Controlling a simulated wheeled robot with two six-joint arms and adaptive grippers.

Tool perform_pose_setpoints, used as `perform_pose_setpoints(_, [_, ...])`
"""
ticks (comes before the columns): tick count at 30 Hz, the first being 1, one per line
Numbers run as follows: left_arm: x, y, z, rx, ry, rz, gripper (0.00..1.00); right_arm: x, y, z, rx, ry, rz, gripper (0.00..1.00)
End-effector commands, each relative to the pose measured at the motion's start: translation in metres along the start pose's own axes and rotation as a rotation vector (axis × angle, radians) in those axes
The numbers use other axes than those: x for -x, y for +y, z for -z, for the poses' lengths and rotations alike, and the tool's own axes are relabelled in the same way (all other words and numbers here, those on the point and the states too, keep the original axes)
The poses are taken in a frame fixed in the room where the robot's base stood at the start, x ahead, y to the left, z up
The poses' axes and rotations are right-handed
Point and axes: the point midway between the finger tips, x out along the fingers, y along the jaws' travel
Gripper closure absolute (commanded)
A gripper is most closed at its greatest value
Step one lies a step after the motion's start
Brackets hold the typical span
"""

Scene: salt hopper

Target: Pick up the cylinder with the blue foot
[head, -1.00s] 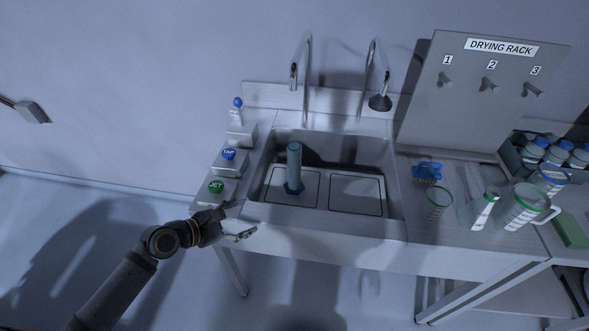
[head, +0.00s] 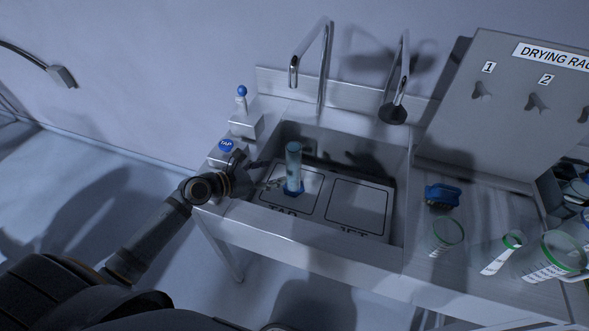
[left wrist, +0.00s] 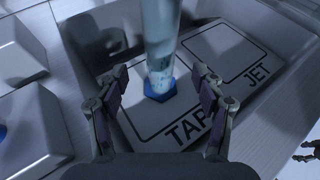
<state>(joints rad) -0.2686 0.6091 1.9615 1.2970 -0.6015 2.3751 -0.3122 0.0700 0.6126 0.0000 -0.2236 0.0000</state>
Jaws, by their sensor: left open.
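The cylinder (head: 293,165) with the blue foot (head: 292,190) stands upright in the sink, on the left marked area labelled TAP. It is clear, tall and narrow. My left gripper (head: 272,174) is open just left of the cylinder, over the sink. In the left wrist view the cylinder (left wrist: 160,40) and its blue foot (left wrist: 160,90) lie ahead, between the two spread fingers (left wrist: 160,84) and apart from them. The top of the cylinder is cut off in that view.
The sink (head: 300,226) has raised walls. A tap (head: 325,70) and a jet nozzle (head: 392,112) stand behind it. The JET area (head: 358,208) is empty.

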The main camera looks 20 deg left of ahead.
Motion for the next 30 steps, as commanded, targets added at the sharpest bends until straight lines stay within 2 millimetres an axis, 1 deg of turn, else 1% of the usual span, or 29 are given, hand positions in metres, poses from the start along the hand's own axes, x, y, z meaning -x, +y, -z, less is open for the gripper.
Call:
perform_pose_setpoints(1, [-0.009,-0.001,-0.001,0.006,-0.007,0.001,0.31,-0.002,-0.004,-0.006,-0.002,-0.008,0.005,0.34])
perform_pose_setpoints(2, [-0.013,0.0,-0.002,0.005,-0.006,-0.001,0.31,-0.002,-0.005,-0.008,-0.002,-0.011,0.006,0.34])
perform_pose_setpoints(5, [-0.025,0.0,-0.001,0.003,-0.005,-0.001,0.31,-0.002,-0.002,-0.006,-0.001,-0.008,0.003,0.34])
perform_pose_setpoints(7, [-0.03,0.0,-0.001,0.002,-0.002,0.001,0.31,-0.003,0.003,0.002,0.001,0.004,-0.003,0.34])
perform_pose_setpoints(11, [-0.033,-0.001,0.0,-0.001,0.001,0.001,0.31,-0.002,0.01,0.024,0.004,0.037,-0.013,0.34])
perform_pose_setpoints(14, [-0.039,0.0,-0.001,0.002,-0.002,0.001,0.31,-0.001,0.013,0.03,0.005,0.047,-0.016,0.34])
perform_pose_setpoints(17, [-0.057,-0.001,-0.002,0.005,-0.005,0.001,0.31,0.001,0.013,0.026,0.005,0.041,-0.016,0.34])
perform_pose_setpoints(21, [-0.078,0.0,-0.001,0.003,-0.002,0.001,0.31,0.001,0.012,0.015,0.005,0.024,-0.015,0.34])
perform_pose_setpoints(24, [-0.084,0.0,0.0,-0.001,0.0,0.001,0.31,0.001,0.012,0.011,0.005,0.017,-0.014,0.34])
perform_pose_setpoints(30, [-0.084,0.0,0.001,-0.002,0.001,0.001,0.31,0.001,0.008,0.011,0.003,0.017,-0.009,0.34])
